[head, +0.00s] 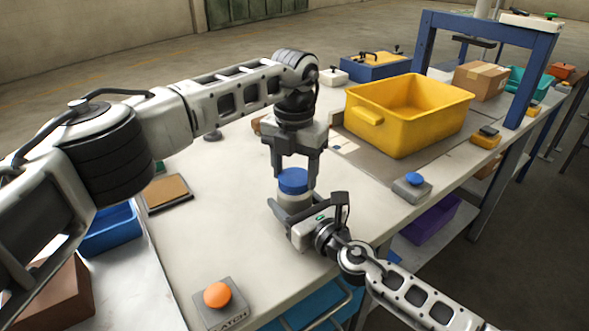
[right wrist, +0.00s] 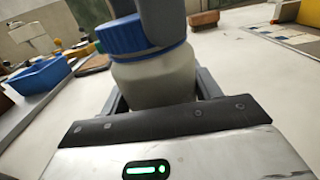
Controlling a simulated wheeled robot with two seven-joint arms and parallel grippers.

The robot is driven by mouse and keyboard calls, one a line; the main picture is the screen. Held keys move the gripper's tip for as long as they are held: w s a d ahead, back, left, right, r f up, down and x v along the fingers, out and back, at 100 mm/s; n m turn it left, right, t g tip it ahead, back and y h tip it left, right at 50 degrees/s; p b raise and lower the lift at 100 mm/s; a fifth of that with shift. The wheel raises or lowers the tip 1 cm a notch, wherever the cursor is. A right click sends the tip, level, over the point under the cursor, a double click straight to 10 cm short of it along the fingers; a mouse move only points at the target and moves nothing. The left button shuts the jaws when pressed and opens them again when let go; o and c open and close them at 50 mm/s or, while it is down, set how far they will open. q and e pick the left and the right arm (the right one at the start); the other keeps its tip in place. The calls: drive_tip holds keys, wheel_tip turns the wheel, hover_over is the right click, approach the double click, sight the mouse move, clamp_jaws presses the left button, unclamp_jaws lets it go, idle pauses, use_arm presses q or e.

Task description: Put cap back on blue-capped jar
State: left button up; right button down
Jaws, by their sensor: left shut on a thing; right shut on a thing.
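The jar (head: 294,201) is whitish and stands upright on the table's near part, with a blue cap (head: 293,181) at its top. My left gripper (head: 293,180) comes down from above and is shut on the blue cap. My right gripper (head: 287,208) reaches in from the right and is shut around the jar body, hiding its lower part. In the right wrist view, the cap (right wrist: 125,36) sits at the mouth of the jar (right wrist: 155,80), and the right fingers flank the body. Whether the cap is fully seated or threaded I cannot tell.
A yellow bin (head: 405,118) stands behind to the right. A blue button box (head: 412,187) is near the right edge, and an orange button box (head: 218,302) is at the front. A brown pad (head: 166,192) lies left. The tabletop (head: 215,235) left of the jar is clear.

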use_arm(q)
drive_tip(key=m, duration=0.3)
drive_tip(key=o, duration=1.2)
drive_tip(key=shift+c, duration=0.2)
wheel_tip(320, 180, up, 12)
use_arm(e)
drive_tip(key=shift+c, duration=1.3)
unclamp_jaws()
